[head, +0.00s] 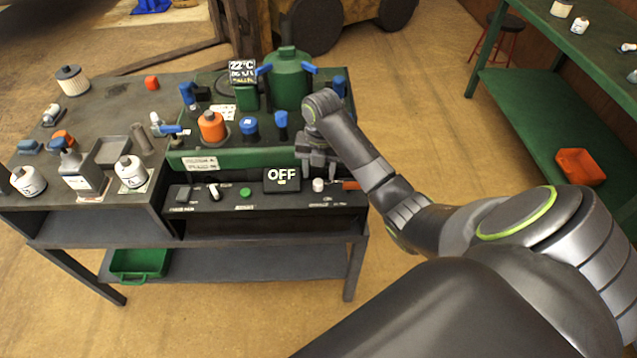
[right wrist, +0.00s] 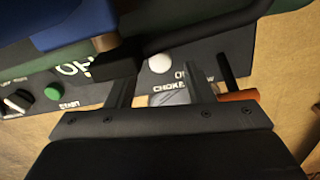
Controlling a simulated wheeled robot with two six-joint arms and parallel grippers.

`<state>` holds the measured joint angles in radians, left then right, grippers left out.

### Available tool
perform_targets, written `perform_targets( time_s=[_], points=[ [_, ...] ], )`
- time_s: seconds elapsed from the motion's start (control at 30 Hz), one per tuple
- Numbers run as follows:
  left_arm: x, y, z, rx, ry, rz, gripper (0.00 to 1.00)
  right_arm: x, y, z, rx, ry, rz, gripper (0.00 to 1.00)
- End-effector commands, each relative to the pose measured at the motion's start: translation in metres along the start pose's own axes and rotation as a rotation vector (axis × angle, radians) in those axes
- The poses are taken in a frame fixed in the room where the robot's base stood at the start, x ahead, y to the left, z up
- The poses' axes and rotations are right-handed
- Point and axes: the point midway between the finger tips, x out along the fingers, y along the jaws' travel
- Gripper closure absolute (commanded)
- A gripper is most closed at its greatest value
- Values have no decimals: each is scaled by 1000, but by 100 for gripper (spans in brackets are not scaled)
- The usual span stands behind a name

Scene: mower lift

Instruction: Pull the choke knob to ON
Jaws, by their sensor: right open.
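The choke knob (head: 318,185) is a small whitish round knob on the black front panel (head: 230,199), right of the OFF display (head: 282,179). My right gripper (head: 317,168) hangs just above and behind it, pointing down. In the right wrist view the knob (right wrist: 159,64) shows beyond the two open fingers (right wrist: 160,90), roughly in line with the gap between them. The fingers look apart from the knob. My left gripper is not in view.
An orange-red handle (head: 351,185) sits close right of the knob. A green button (head: 245,192) and a white-tipped switch (head: 214,192) are to the left on the panel. A green tank (head: 288,80) and blue caps stand behind on the deck. Floor right of the bench is open.

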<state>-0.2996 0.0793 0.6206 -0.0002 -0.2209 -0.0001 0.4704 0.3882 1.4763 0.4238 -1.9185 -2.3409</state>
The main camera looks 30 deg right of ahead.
Motion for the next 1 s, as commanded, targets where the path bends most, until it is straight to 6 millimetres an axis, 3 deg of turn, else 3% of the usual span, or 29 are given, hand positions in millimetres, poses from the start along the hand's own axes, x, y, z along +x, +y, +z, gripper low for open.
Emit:
perform_targets(
  time_s=[0.23, 0.63, 1.0],
  points=[
    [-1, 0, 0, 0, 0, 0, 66, 32, 0, 0, 0, 1, 0, 52],
    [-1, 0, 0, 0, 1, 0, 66, 38, 0, 0, 0, -2, -1, 54],
    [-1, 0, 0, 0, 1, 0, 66, 38, 0, 0, 0, -2, -1, 100]
  ],
)
